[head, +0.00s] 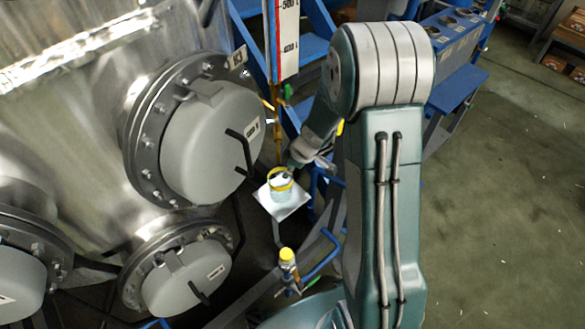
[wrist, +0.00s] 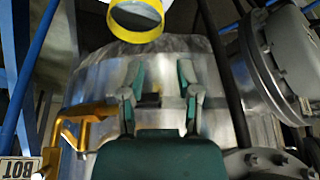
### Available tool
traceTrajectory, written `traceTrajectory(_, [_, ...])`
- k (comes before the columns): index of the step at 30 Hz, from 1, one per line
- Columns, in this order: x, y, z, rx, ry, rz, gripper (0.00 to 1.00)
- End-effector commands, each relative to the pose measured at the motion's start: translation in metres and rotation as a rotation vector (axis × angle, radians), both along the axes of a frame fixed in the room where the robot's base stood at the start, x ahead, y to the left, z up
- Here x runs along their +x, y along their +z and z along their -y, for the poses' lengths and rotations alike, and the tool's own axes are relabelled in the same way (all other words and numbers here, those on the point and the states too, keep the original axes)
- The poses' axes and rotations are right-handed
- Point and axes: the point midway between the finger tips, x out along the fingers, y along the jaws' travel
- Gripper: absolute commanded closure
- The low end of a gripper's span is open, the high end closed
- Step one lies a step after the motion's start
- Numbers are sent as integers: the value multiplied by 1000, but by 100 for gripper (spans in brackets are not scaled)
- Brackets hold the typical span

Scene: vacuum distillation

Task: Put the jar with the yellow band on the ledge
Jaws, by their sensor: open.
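The jar with the yellow band (head: 281,188) is pale and stands upright on the ledge (head: 296,205), a small white square plate beside the steel vessel. My gripper (head: 293,168) is just above and to the right of the jar in the head view, and partly overlaps its rim there. In the wrist view the jar's yellow band (wrist: 137,22) shows at the top edge, beyond the fingers. My gripper (wrist: 160,88) is open there, with nothing between its fingers. Whether a finger touches the jar I cannot tell.
The large steel vessel with round grey hatches (head: 215,145) fills the left. A yellow-capped fitting (head: 287,256) stands below the ledge. Blue framework and steps (head: 455,85) are behind my arm. Open floor (head: 500,220) lies to the right.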

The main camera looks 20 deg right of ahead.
Motion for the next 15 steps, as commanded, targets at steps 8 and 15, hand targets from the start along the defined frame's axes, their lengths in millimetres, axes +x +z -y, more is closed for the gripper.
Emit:
traceTrajectory(8, [-13, 63, -14, 22, -77, 6, 57])
traceTrajectory(15, [-40, 124, -28, 40, -183, -2, 57])
